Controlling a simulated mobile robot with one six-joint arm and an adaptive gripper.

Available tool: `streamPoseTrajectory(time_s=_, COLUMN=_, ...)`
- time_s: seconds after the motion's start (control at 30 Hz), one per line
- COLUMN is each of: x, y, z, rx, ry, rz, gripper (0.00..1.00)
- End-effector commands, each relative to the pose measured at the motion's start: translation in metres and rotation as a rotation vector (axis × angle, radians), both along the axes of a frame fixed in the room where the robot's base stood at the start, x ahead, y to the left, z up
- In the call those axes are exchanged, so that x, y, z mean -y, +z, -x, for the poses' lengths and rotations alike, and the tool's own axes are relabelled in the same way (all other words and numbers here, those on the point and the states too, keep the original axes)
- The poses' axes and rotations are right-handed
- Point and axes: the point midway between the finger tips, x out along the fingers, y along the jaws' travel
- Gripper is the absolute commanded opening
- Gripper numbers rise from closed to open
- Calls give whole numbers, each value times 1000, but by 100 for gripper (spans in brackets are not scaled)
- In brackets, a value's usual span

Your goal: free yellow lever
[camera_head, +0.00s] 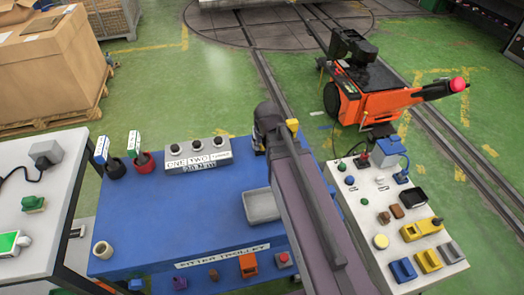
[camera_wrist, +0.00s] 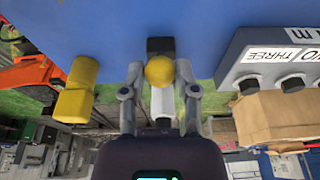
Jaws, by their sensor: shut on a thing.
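The yellow lever shows in the wrist view as a round yellow knob (camera_wrist: 159,71) in front of a dark block, with a pale bar under it. My gripper (camera_wrist: 160,74) has one finger on each side of the knob and is shut on it. In the head view, my arm covers most of this spot at the back right of the blue trolley top. Just right of my wrist there, a small yellow part (camera_head: 292,125) shows.
A grey box marked ONE, TWO (camera_head: 198,155) with dark knobs stands left of my gripper on the blue trolley (camera_head: 215,215). A grey tray (camera_head: 261,206) lies nearer. A white table (camera_head: 425,255) with several small parts and an orange vehicle (camera_head: 372,100) are at right.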

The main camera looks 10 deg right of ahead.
Motion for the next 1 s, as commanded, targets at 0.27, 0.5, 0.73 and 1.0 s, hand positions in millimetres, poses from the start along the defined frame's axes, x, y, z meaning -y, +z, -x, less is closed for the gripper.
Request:
streamPoseTrajectory(time_s=0.27, x=0, y=-8, z=9, rx=-3, ry=0, rz=0, gripper=13)
streamPoseTrajectory(time_s=0.5, x=0, y=-9, z=12, rx=-4, ry=0, rz=0, gripper=13)
streamPoseTrajectory(time_s=0.73, x=0, y=-9, z=12, rx=-4, ry=0, rz=0, gripper=12)
streamPoseTrajectory(time_s=1.0, x=0, y=-13, z=15, rx=-5, ry=0, rz=0, gripper=13)
